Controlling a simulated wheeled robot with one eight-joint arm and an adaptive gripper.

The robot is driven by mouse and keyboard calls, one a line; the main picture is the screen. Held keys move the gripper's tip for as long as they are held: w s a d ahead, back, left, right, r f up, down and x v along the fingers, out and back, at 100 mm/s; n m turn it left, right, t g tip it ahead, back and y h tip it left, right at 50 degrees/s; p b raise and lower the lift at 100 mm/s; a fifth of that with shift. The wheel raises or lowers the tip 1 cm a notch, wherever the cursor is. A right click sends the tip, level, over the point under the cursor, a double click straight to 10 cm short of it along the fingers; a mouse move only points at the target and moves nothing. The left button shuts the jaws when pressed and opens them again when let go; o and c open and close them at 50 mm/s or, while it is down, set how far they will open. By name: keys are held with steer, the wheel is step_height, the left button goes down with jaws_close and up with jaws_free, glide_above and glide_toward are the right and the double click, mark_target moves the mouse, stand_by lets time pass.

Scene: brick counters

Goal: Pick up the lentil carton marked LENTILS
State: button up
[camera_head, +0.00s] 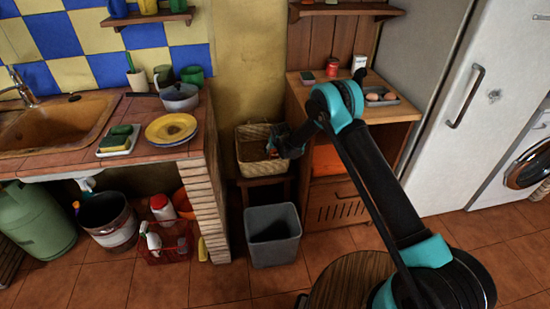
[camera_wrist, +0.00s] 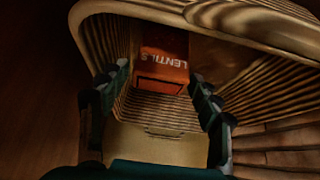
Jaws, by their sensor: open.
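The lentil carton (camera_wrist: 163,55) is orange-red, with LENTILS in pale letters on its face. It is inside a woven basket (camera_wrist: 95,10) in the wrist view, toward the basket's upper end. My gripper (camera_wrist: 160,80) is open, with one finger on each side of the carton's lower part in the picture. I cannot tell whether the fingers touch the carton. In the head view my gripper (camera_head: 277,146) reaches over the right side of the basket (camera_head: 248,160), which stands on a small dark stool. The carton is not clearly visible there.
A grey bin (camera_head: 272,235) stands in front of the stool. A tiled counter (camera_head: 195,150) with a yellow plate (camera_head: 171,128) is to the left. A wooden cabinet (camera_head: 330,190) is close on the right, with an egg tray (camera_head: 381,97) on top.

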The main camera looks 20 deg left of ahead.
steer(key=shift+x, duration=1)
steer(key=c, duration=1)
steer(key=shift+r, duration=0.1)
